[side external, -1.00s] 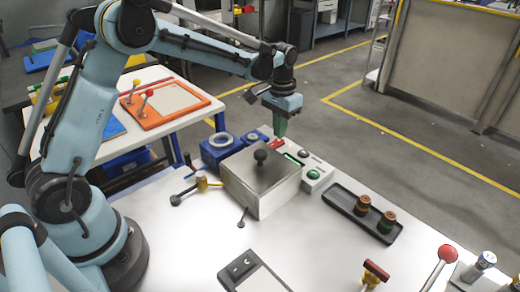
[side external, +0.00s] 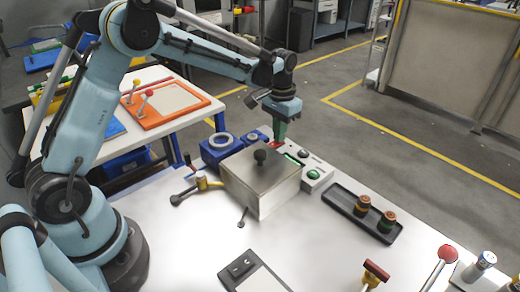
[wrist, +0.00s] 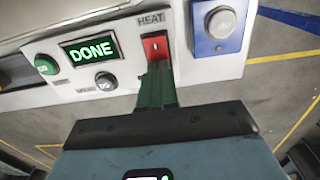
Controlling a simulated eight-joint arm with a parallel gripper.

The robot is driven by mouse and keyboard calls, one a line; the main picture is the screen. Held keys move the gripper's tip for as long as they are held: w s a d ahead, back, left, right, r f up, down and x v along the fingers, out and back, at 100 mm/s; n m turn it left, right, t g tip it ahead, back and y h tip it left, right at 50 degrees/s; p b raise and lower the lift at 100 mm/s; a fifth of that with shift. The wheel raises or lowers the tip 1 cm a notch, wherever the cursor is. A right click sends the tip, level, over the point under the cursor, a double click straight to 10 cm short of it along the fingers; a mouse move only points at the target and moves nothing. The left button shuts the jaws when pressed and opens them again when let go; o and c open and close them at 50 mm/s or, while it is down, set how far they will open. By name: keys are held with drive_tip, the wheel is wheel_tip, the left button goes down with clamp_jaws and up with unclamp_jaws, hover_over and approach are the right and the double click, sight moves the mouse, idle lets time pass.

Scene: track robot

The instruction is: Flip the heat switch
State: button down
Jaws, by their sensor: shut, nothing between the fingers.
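The red heat switch (wrist: 155,46) sits under the "HEAT" label on a white control panel (wrist: 125,85) in the wrist view. In the side view my gripper (side external: 280,140) points down at the panel. A green-lit display (wrist: 91,50) on the panel reads "DONE".
A green button (wrist: 46,64) and a grey knob (wrist: 105,80) are on the panel. A blue unit with a round grey button (wrist: 221,22) stands beside it. A metal box with a black knob (side external: 260,156) stands close in front. A dark tray (side external: 361,212) holds two spools.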

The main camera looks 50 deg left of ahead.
drive_tip(key=shift+r, duration=3.5)
drive_tip(key=shift+r, duration=0.1)
drive_tip(key=s+r+t, duration=0.1)
drive_tip(key=s+t, duration=0.1)
drive_tip(key=s, duration=0.4)
drive_tip(key=s+d+r+t, duration=0.1)
drive_tip(key=s+t, duration=0.1)
drive_tip(key=s, duration=0.4)
drive_tip(key=s+d+r+t, duration=0.1)
drive_tip(key=s+t, duration=0.1)
drive_tip(key=s, duration=0.4)
drive_tip(key=shift+s+d+r+t, duration=0.1)
drive_tip(key=shift+s+r+t, duration=0.2)
drive_tip(key=shift+t, duration=0.1)
drive_tip(key=shift+s+f, duration=0.35)
drive_tip(key=shift+s, duration=0.05)
